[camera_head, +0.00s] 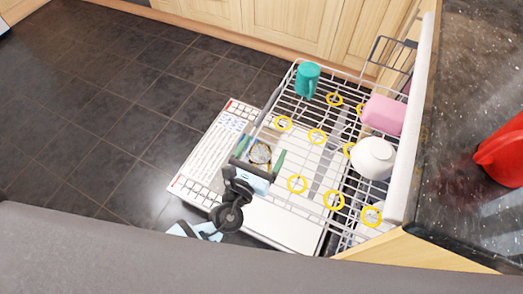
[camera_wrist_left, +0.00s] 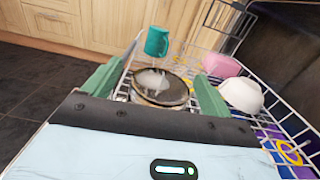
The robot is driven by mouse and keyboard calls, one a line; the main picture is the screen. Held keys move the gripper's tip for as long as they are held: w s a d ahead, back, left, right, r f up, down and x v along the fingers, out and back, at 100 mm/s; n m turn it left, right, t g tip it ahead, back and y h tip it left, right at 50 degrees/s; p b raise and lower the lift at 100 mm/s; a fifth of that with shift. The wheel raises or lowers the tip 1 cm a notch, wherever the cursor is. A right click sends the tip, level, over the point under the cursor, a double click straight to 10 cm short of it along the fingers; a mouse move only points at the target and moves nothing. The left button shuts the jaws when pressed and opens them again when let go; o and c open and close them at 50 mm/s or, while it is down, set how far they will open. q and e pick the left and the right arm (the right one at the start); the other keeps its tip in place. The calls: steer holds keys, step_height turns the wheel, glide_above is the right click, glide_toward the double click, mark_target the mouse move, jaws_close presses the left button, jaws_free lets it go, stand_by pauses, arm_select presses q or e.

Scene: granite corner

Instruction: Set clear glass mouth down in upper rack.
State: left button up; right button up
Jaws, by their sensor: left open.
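The clear glass (camera_head: 260,153) is at the left side of the upper rack (camera_head: 271,106), between the green fingers of my left gripper (camera_head: 262,148). In the left wrist view the glass (camera_wrist_left: 160,87) shows as a dark-rimmed round shape between the spread fingers (camera_wrist_left: 160,70). The gripper is open around it, with a gap at the right finger. I cannot tell clearly which end of the glass is up or whether it rests on the wires. My right gripper is not in view.
A teal mug (camera_head: 307,80), a pink container (camera_head: 383,115) and a white bowl (camera_head: 373,157) stand in the rack. Several yellow rings (camera_head: 297,184) mark spots on its wires. The open dishwasher door (camera_head: 205,150) lies below. A red kettle (camera_head: 502,152) stands on the granite counter (camera_head: 465,70).

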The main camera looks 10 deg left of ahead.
mark_target(255, 164)
arm_select(q)
steer(key=f, duration=0.2)
steer(key=s+f, duration=0.1)
steer(key=shift+s+a+f+g, duration=0.1)
steer(key=shift+a+f+g, duration=0.25)
steer(key=shift+g, duration=0.05)
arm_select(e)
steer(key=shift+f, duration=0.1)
arm_select(q)
steer(key=shift+s+r, duration=0.1)
steer(key=shift+s, duration=0.4)
steer(key=shift+t, duration=0.3)
steer(key=s, duration=0.1)
steer(key=s+a+r, duration=0.1)
steer(key=s, duration=0.1)
steer(key=s+r, duration=0.1)
steer(key=shift+s+a+r, duration=0.2)
steer(key=shift+s, duration=0.05)
steer(key=shift+s+a+r, duration=0.1)
steer(key=shift+s+r, duration=0.25)
steer(key=shift+s, duration=0.05)
steer(key=shift+r, duration=0.1)
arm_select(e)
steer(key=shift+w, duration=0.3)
arm_select(q)
steer(key=shift+r, duration=0.1)
